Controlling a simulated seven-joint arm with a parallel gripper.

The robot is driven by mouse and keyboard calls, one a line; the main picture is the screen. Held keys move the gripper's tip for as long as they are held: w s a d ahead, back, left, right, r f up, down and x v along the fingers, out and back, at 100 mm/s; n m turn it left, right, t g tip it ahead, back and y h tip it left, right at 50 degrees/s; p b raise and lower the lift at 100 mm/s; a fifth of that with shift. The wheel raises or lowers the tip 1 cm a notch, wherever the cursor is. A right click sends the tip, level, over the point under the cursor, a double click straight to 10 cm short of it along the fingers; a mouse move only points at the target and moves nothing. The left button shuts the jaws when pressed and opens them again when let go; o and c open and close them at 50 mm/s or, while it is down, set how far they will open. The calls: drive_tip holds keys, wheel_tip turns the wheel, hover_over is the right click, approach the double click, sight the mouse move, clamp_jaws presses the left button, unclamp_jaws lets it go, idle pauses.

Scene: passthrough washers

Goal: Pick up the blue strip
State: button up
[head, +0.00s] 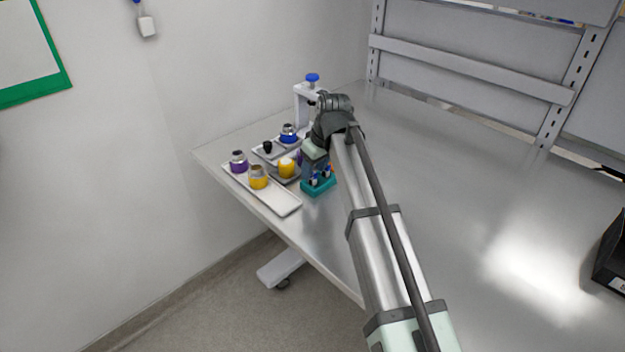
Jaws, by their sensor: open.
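A teal block (319,186) stands on the grey table, with small blue and dark pieces (327,172) on top. I cannot tell for certain which of these is the blue strip; it is small and partly hidden by my arm. My gripper (314,180) is open and points down over the teal block, close to the blue pieces. I cannot tell whether its fingers touch them.
Left of the block, a white tray (281,203) carries a purple-banded jar (239,161) and a yellow-banded jar (258,177). Behind are a yellow piece (287,167), a blue-banded jar (289,133) and a white stand (301,104). The table's right side (470,210) is mostly clear.

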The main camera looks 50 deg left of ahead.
drive_tip(key=shift+a+f, duration=0.15)
drive_tip(key=shift+f, duration=0.35)
drive_tip(key=shift+c, duration=0.2)
clamp_jaws()
